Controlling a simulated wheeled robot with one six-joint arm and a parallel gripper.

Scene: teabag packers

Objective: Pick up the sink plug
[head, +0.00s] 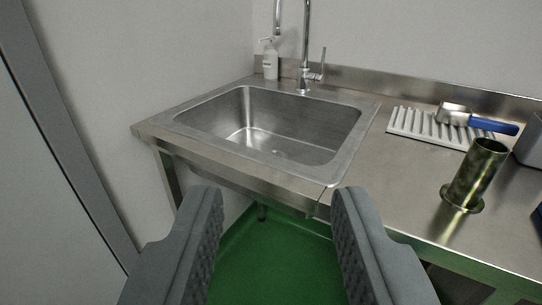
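An upright, hollow metal tube with a flared foot (472,177) stands on the steel counter at the right; it looks like a standpipe-style sink plug, though I cannot be sure. The steel sink (262,130) is ahead of me, with an empty-looking basin; no other plug shows in it. My gripper (279,192) is open and empty, its two dark grey fingers wide apart. It is in front of the sink's front edge, to the left of the tube and clear of it.
A white ribbed drying rack (408,124) lies behind the tube, with a blue-handled metal tool (492,124) on it. A tap (305,70) and a white pump bottle (270,60) stand behind the sink. Grey containers are cut off at the right edge. Walls close in at left and back.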

